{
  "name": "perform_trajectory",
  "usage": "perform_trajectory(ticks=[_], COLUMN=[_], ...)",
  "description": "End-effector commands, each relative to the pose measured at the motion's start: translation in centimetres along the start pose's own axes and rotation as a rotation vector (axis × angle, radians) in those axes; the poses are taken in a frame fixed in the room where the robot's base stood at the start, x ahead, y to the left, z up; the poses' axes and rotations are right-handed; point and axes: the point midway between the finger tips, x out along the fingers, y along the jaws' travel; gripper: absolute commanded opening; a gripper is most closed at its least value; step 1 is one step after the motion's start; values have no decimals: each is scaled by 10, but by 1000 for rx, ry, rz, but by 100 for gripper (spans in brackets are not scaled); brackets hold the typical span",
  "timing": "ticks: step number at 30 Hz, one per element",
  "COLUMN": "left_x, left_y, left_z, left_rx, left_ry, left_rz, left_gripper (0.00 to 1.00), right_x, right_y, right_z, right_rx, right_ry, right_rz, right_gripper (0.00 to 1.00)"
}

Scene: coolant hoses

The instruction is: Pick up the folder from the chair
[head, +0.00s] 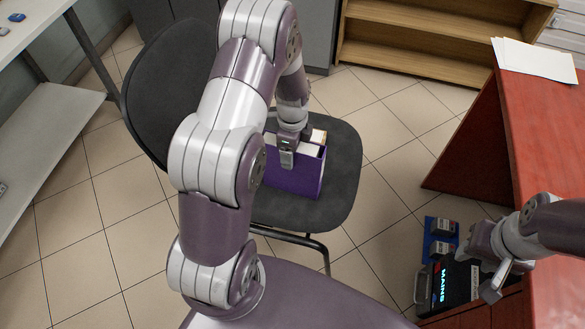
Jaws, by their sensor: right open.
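The purple folder (297,178) stands upright on the seat of a dark grey chair (342,160), with papers showing at its open top. My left arm reaches down over the chair, and my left gripper (287,158) is at the folder's top edge. One finger shows against the folder's near face. The other finger is hidden, so I cannot tell whether the jaws grip the folder. My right gripper (482,264) is open at the lower right, over a black case, away from the chair.
A red desk (545,130) with white papers (535,59) stands at the right. The black case marked MAINS (447,287) and a blue tray (429,237) with dark blocks are below it. A wooden shelf (410,50) is at the back, a white rack (50,125) at left. Tiled floor between is clear.

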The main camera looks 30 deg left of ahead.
Motion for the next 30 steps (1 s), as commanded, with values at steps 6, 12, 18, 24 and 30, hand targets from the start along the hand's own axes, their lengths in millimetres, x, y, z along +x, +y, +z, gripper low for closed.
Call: perform_trajectory(ticks=[6, 12, 18, 24, 30], left_x=[10, 10, 9, 9, -10], left_y=[0, 0, 0, 0, -1], left_z=[0, 0, 0, 0, 0], left_rx=[-1, -1, -1, -1, -1], left_ry=[0, 0, 0, 0, 0], left_rz=[-1, -1, -2, -2, -5], left_gripper=[78, 42, 0, 0, 0], right_x=[2, 2, 2, 2, -4], right_y=[0, 0, 0, 0, 0], right_z=[0, 0, 0, 0, -1], right_rx=[0, 0, 0, 0, 0], right_ry=[1, 1, 0, 0, 0], right_rz=[0, 0, 0, 0, 0], right_gripper=[43, 43, 43, 43, 43])
